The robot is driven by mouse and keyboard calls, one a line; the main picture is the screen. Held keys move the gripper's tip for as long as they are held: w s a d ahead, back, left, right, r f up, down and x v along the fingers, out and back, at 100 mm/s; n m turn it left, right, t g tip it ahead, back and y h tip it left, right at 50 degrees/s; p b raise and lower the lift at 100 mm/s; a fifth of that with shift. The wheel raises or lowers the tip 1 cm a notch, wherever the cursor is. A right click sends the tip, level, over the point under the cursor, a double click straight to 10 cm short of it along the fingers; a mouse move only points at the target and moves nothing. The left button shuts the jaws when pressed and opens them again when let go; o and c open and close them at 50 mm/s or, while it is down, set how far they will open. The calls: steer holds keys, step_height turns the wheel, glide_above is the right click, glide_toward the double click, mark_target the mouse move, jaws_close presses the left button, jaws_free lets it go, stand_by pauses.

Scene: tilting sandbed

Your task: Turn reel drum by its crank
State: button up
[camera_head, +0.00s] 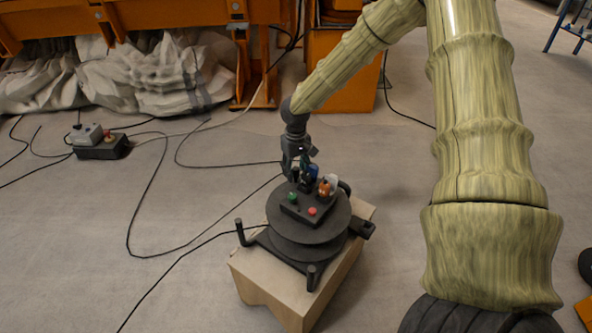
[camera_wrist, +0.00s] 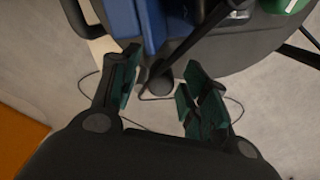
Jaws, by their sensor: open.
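The reel drum (camera_head: 328,232) is a dark, round, stacked-disc unit. A black box with a green and a red button sits on it, with blue, orange and white items behind. My gripper (camera_head: 296,168) is over the drum's far edge in the head view, pointing down. In the wrist view my gripper (camera_wrist: 157,92) is open, its teal-padded fingers apart. A dark rounded knob (camera_wrist: 160,82) at the edge of the drum (camera_wrist: 215,60) shows between the fingertips. I cannot tell whether this knob is the crank's handle or whether a finger touches it.
The drum stands on a pale wooden block (camera_head: 268,287). Dark upright posts (camera_head: 240,232) rise around its base. Black cables (camera_head: 158,190) run over the grey floor. A small control box (camera_head: 100,147) lies at left. Orange machinery (camera_head: 335,75) and grey draped sheeting (camera_head: 150,80) stand behind.

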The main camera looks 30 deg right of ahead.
jaws_close()
steer(key=shift+d, duration=0.1)
steer(key=shift+s+d+r+m+p, duration=0.2)
steer(key=shift+d+m+p, duration=0.2)
steer(key=shift+p, duration=0.35)
steer(key=shift+d+f+m+p, duration=0.2)
steer(key=shift+d+m+p, duration=0.1)
steer(key=shift+m, duration=0.1)
jaws_free()
steer(key=shift+r, duration=0.1)
step_height(320, 180, up, 12)
